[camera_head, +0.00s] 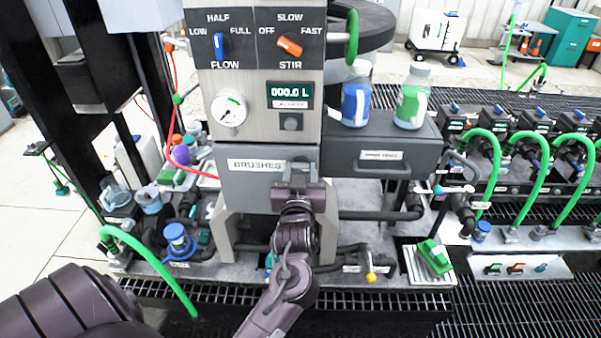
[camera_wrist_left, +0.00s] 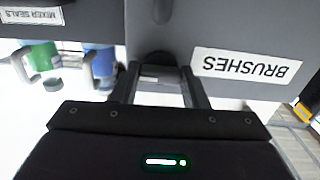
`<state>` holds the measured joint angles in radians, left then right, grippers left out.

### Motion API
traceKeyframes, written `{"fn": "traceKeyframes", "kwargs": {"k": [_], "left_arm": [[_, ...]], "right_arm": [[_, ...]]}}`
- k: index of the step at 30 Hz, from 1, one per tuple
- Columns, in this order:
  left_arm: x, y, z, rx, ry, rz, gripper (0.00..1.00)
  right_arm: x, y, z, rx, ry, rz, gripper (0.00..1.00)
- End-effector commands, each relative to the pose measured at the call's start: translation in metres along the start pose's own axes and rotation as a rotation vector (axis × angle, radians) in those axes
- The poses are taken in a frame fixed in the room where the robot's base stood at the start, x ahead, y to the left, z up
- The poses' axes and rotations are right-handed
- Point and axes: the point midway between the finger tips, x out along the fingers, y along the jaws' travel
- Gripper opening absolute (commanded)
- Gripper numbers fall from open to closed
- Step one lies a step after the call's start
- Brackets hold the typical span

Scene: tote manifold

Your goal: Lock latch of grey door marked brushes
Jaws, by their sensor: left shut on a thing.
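The grey door marked BRUSHES (camera_head: 240,184) is on the front of the central unit and looks closed. Its white label (camera_wrist_left: 246,66) appears upside down in the left wrist view. My left gripper (camera_head: 297,181) is at the door's right part, right of the label. In the left wrist view, the left gripper (camera_wrist_left: 161,80) has its two fingers around a dark rounded latch (camera_wrist_left: 157,60) at the door's edge. The fingers and wrist hide much of the latch, so its exact turn is hard to read. My right gripper is in neither view.
Right of the door is a grey drawer (camera_head: 425,152) labelled MIXER SEALS, with a blue bottle (camera_head: 356,97) and a green bottle (camera_head: 412,99) on top. Green hoses arch at right.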

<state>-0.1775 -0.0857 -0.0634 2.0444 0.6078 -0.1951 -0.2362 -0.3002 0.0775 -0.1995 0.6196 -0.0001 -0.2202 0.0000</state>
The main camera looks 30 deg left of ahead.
Motion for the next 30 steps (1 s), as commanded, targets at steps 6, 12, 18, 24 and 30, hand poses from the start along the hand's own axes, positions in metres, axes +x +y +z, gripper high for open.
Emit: {"fn": "traceKeyframes", "kwargs": {"k": [6,12,18,24,30], "left_arm": [[0.0,0.0,0.0,-0.005,0.0,0.0,0.17],[0.0,0.0,-0.001,-0.004,0.0,0.0,0.56],[0.0,0.0,0.0,-0.003,0.0,0.0,0.62],[-0.005,0.001,0.001,-0.003,-0.001,0.001,0.62],[-0.037,0.0,0.004,-0.004,-0.003,0.001,0.62]], "right_arm": [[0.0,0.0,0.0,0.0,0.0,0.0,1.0],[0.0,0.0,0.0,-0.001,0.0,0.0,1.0],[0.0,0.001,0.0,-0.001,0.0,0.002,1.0],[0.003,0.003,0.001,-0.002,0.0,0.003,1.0],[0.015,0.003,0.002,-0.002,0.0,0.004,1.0]]}}
